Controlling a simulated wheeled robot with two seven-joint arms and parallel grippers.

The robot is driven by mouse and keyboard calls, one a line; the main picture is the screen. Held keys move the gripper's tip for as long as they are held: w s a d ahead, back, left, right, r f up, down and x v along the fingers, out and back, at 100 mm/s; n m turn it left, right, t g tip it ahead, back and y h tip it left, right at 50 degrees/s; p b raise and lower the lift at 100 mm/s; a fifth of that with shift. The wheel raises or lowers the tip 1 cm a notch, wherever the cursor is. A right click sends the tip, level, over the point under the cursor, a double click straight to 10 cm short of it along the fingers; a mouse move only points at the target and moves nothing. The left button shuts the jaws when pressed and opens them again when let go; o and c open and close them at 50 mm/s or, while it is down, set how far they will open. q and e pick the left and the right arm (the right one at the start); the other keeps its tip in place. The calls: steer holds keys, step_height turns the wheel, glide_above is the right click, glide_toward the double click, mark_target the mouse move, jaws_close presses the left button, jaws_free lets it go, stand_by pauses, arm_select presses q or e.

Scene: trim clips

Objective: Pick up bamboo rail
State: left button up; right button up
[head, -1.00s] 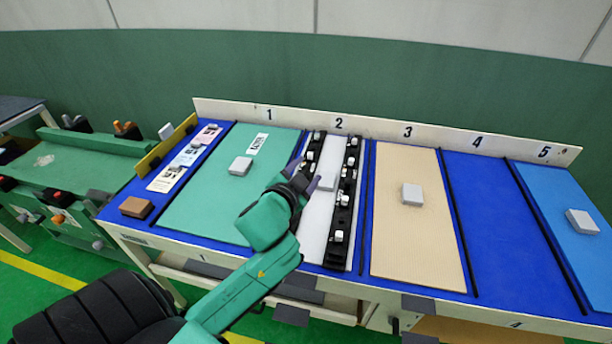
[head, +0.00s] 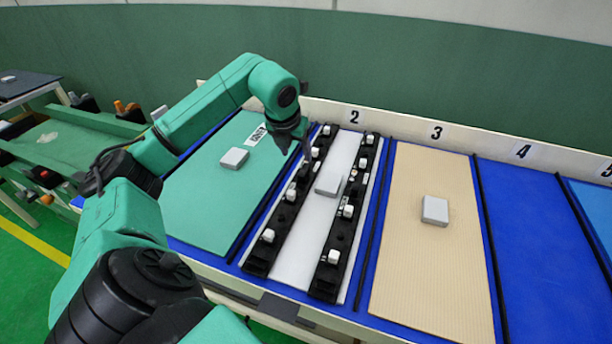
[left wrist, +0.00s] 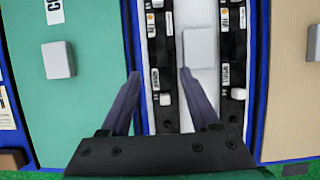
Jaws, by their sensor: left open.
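No rail is labelled bamboo. Two black rails with white clips lie lengthwise on the white panel (head: 300,250) in bay 2: the left rail (head: 292,192) and the right rail (head: 338,240). A beige, finely ribbed panel (head: 430,275) lies in bay 3. My left gripper (head: 303,150) is open and empty, pointing down near the far part of the left rail. In the left wrist view its fingertips (left wrist: 160,74) appear on either side of the left rail (left wrist: 160,45), with the right rail (left wrist: 232,60) outside them. Contact cannot be told.
Grey blocks rest on the green panel (head: 205,200), the white panel and the beige panel. The grey block (head: 328,181) in bay 2 sits between the rails. Bay 4 (head: 525,210) is bare blue. A low back board (head: 460,144) carries the bay numbers.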

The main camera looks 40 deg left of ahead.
mark_target(304, 169)
arm_select(q)
steer(key=p+x, duration=0.1)
steer(key=x, duration=0.3)
steer(key=p+x, duration=0.1)
steer(key=x, duration=0.4)
steer(key=shift+w+d+f, duration=0.1)
steer(key=shift+w, duration=0.2)
steer(key=shift+w+f, duration=0.15)
steer(key=shift+f, duration=0.25)
jaws_close()
steer(key=shift+r, duration=0.1)
stand_by(0.3)
